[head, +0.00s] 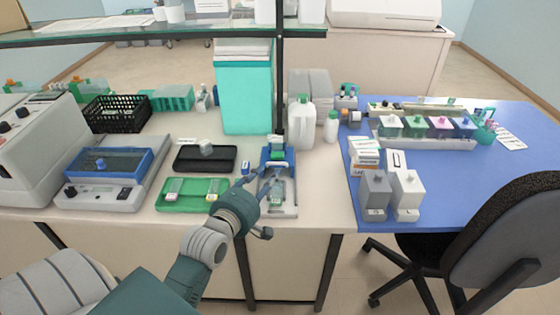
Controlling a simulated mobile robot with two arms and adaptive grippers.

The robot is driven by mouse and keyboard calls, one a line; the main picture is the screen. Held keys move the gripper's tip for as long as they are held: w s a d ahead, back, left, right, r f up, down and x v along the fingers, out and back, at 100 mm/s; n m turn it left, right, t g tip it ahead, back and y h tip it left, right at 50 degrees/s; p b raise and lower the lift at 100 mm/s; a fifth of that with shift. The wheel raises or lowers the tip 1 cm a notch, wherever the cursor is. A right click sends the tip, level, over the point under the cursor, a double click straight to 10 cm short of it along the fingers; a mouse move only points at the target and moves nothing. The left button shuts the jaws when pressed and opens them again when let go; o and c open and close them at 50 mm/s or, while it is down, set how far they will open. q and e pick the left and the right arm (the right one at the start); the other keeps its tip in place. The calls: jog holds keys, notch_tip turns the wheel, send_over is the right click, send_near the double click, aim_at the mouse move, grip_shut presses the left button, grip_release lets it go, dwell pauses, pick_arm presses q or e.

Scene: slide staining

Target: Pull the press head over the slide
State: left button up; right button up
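The slide press (290,210) stands near the front edge of the bench, with a pale base plate and blue and green parts. The green and blue press head (277,154) appears to be at its back end. My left gripper (262,178) reaches in from the front left, and its fingers are over the left side of the press. The hand covers part of the press, and I cannot tell whether the fingers touch the head. The opening between the fingers is too small to judge. A slide on the press cannot be made out clearly. My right gripper is out of view.
A green tray (188,207) and a black tray (177,162) lie left of the press. A white jug (301,135) and a teal box (246,95) stand behind it. A shelf post (280,75) rises behind the press. Grey and white boxes (375,190) stand right, on the blue mat.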

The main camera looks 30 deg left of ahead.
aim_at(280, 163)
pick_arm(q)
jog(key=x, duration=0.5)
jog(key=shift+w+p, duration=0.25)
jog(key=shift+p, duration=0.15)
jog(key=x, duration=0.3)
grip_shut()
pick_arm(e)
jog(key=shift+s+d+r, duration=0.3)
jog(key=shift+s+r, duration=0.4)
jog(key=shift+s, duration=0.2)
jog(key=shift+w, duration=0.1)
